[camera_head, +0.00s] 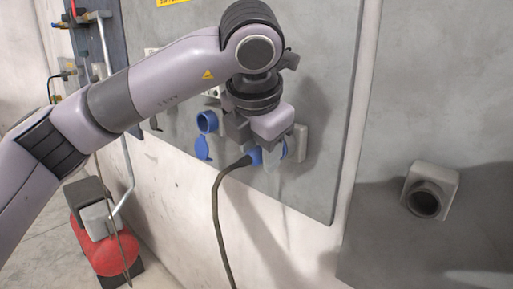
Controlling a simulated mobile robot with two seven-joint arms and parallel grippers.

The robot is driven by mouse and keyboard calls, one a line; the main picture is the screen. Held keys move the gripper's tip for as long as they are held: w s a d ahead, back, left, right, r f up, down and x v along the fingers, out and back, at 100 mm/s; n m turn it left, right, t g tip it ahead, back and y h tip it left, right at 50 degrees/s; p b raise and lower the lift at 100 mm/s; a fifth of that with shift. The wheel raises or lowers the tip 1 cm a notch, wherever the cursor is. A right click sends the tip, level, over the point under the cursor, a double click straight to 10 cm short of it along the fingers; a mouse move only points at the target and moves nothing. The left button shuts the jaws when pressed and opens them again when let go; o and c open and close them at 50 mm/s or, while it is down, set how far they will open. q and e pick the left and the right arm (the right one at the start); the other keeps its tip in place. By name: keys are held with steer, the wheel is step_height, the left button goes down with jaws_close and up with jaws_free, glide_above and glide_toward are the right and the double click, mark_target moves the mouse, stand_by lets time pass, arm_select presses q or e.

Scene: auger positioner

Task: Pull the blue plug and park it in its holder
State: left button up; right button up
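My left gripper (272,154) is at the grey wall panel, with its fingers pointing down beside the blue plug (254,155). A light grey finger covers part of the plug and blue shows on both sides of it; whether the fingers are closed on the plug is not clear. A dark cable (219,203) runs from the plug down and to the left. The plug's socket is mostly hidden by the gripper. A grey round-mouthed holder (430,190) is on the wall at the right, and its opening looks empty. My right gripper is out of view.
An empty blue socket (207,121) with its blue lid (202,148) hanging open is left of the gripper. A red tank (105,252) stands on the floor at lower left. The wall between panel and holder is clear.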

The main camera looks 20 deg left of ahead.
arm_select(q)
steer(key=shift+o, duration=0.3)
steer(key=v, duration=0.7)
stand_by(0.5)
